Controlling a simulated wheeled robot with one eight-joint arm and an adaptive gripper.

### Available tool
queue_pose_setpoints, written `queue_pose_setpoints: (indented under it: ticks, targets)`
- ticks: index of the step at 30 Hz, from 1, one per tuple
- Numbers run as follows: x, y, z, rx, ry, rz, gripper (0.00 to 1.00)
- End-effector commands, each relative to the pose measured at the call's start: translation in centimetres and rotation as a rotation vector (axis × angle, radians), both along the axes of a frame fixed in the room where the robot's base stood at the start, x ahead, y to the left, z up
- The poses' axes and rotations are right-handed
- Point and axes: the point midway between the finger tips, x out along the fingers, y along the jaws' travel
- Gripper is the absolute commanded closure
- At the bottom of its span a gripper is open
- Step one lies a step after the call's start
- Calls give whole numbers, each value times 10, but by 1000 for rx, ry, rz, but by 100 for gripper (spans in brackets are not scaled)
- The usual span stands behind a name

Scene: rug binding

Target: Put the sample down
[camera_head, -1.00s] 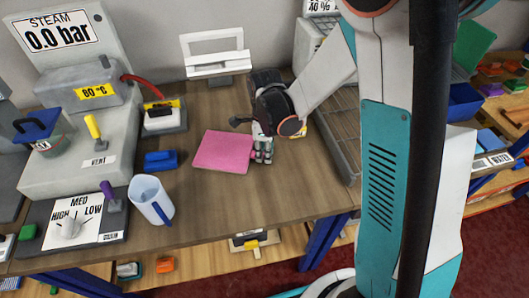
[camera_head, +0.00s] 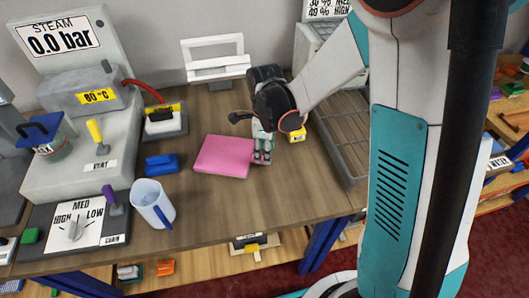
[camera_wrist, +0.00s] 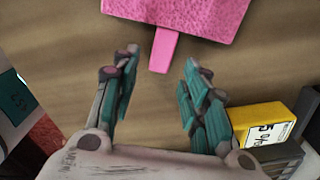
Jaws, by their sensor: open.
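The sample, a flat pink square (camera_head: 223,156), lies on the wooden table in the head view. In the wrist view the pink sample (camera_wrist: 180,14) is at the top, with a narrow pink tab (camera_wrist: 164,50) pointing down toward my gripper. My gripper (camera_head: 263,157) is at the sample's right edge in the head view. In the wrist view my gripper (camera_wrist: 162,72) has its fingers spread apart, with the tab's end between the tips and clear space on both sides. The fingers touch neither side of the tab.
A yellow block with a label (camera_wrist: 264,124) is close beside my right finger. A blue block (camera_head: 161,162), a white jug (camera_head: 152,202) and the steam unit (camera_head: 80,150) stand to the left. A wire rack (camera_head: 345,130) is to the right. Table in front of the sample is clear.

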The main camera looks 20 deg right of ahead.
Motion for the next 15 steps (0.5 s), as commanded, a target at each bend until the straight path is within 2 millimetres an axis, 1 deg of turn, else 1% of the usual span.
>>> queue_pose_setpoints:
  ticks: [1,6,9,12,15]
  targets:
    - [0,0,15,0,0,0,59]
    - [0,0,51,0,0,0,59]
    - [0,0,68,0,0,0,59]
    - [0,0,80,0,0,0,59]
    - [0,0,88,0,0,0,59]
